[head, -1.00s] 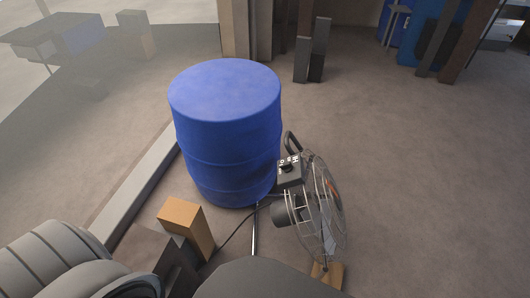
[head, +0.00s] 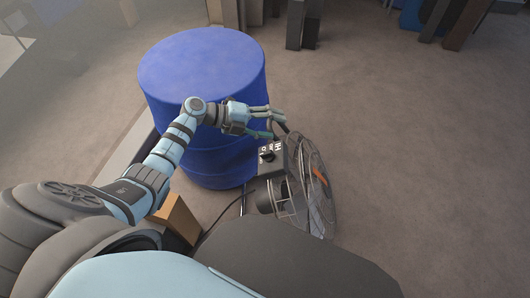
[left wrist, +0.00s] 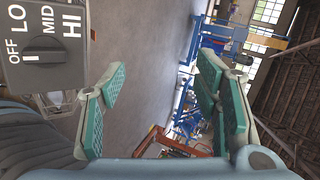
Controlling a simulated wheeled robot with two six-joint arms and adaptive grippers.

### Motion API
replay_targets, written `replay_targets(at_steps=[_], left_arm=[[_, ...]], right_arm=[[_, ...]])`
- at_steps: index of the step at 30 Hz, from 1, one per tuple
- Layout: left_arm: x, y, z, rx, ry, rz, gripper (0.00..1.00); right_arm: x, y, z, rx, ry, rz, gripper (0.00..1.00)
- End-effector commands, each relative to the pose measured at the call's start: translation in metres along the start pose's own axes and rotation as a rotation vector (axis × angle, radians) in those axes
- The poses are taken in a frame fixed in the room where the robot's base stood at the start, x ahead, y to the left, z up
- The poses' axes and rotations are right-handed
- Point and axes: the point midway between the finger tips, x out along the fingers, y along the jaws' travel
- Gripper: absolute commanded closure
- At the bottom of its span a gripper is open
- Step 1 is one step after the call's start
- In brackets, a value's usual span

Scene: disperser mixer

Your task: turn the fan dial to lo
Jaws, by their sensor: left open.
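The fan (head: 316,188) stands on the floor beside the blue drum, with a dark control box (head: 278,160) on top. Its black dial (head: 266,155) faces up and left in the head view. In the left wrist view the control box (left wrist: 45,45) is at the upper left, with OFF, LO, MID and HI labels. My left gripper (head: 278,124) is open and empty, just beyond the box, apart from the dial. Its green finger pads also show in the left wrist view (left wrist: 160,80). My right gripper is not in view.
The blue drum (head: 200,70) stands close behind and left of the fan, under my left forearm. An orange-brown block (head: 178,218) is on the floor at its near side. Dark posts (head: 303,25) stand at the back. The floor on the right is clear.

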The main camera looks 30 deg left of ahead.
Motion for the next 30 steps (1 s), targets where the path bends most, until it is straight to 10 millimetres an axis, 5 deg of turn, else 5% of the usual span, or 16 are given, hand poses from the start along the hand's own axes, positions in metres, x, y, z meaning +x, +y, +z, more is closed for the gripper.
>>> replay_targets(at_steps=[3, 8, 11, 22, 30], left_arm=[[-0.04, 0.021, 0.005, 0.185, 0.09, 0.37, 0.43], [-0.074, 0.039, 0.015, 0.219, 0.096, 0.608, 0.43], [-0.065, 0.049, 0.015, 0.218, 0.098, 0.621, 0.43], [0.019, 0.11, 0.011, 0.217, 0.101, 0.618, 0.43], [0.039, 0.123, 0.011, 0.219, 0.098, 0.618, 0.43]], right_arm=[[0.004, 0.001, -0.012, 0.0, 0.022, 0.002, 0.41], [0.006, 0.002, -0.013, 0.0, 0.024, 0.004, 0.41], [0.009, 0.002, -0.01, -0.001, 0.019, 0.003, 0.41], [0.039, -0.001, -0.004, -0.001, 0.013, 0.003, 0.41], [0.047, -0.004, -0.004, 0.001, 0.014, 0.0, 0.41]])
